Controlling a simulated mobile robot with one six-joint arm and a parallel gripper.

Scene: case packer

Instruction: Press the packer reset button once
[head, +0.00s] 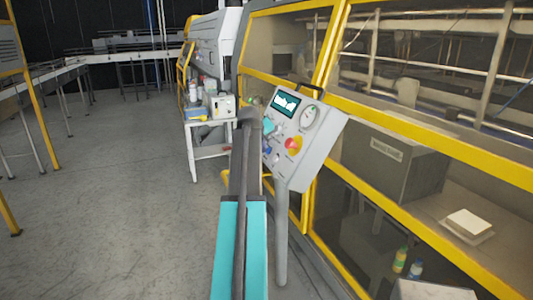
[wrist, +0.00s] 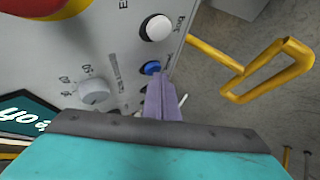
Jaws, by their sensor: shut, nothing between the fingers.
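The grey packer control panel (head: 310,150) stands on a post in the head view and fills the upper left of the wrist view (wrist: 120,45). A small blue button (wrist: 152,68) shows on its face, with a white button (wrist: 156,27) above it in the picture. I cannot read which label says reset. My gripper (wrist: 162,82) is shut and empty, its pale purple fingertips just below and right of the blue button in the picture. I cannot tell whether they touch the panel. The fingers partly hide a dark round part beside them.
A red emergency stop on a yellow base (head: 293,145), a grey knob (wrist: 95,92) and a screen (head: 286,104) share the panel. A yellow-framed machine enclosure (head: 325,45) stands behind it. A small table (head: 193,150) stands beyond. The floor at left is clear.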

